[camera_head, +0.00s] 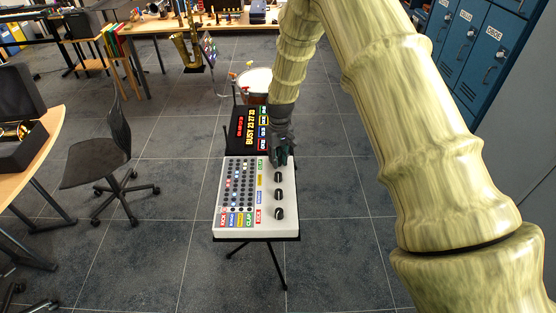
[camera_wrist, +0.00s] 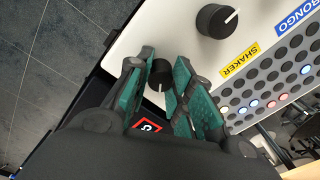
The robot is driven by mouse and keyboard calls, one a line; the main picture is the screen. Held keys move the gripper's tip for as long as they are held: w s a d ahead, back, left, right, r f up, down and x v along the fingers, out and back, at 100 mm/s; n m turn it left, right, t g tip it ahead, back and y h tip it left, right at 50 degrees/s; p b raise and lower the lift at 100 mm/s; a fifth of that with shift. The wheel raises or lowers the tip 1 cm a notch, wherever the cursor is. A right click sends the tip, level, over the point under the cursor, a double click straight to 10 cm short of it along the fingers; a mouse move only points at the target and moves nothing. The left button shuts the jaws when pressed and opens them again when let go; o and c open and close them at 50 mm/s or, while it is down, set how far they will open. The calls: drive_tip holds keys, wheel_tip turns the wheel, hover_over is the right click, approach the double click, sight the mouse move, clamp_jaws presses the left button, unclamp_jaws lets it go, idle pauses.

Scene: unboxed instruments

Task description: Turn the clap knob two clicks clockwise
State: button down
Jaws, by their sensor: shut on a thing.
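A pale grey drum machine (camera_head: 289,225) stands on a black stand, with a column of black knobs on its right side. My gripper (camera_head: 281,158) points down at the far end of this column, over the knob level with the green label (camera_head: 261,163). In the wrist view, the teal fingers of my gripper (camera_wrist: 164,88) are closed around this clap knob (camera_wrist: 160,68). A white pointer line shows on the knob, towards the bottom of the picture. The clap label is hidden in the wrist view. The shaker knob (camera_wrist: 214,20) stands apart beside the yellow SHAKER label (camera_wrist: 239,59).
A black display box (camera_head: 238,140) with lit text sits just behind the machine. A drum (camera_head: 256,80) and a saxophone (camera_head: 186,49) stand farther back. An office chair (camera_head: 98,165) is on the left, blue lockers (camera_head: 463,50) on the right. The floor around the stand is clear.

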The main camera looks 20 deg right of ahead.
sight(279, 158)
drive_tip(key=shift+m, duration=0.8)
drive_tip(key=c, duration=1.2)
unclamp_jaws()
drive_tip(key=shift+d, duration=0.1)
wheel_tip(279, 158, up, 12)
drive_tip(key=shift+d, duration=0.15)
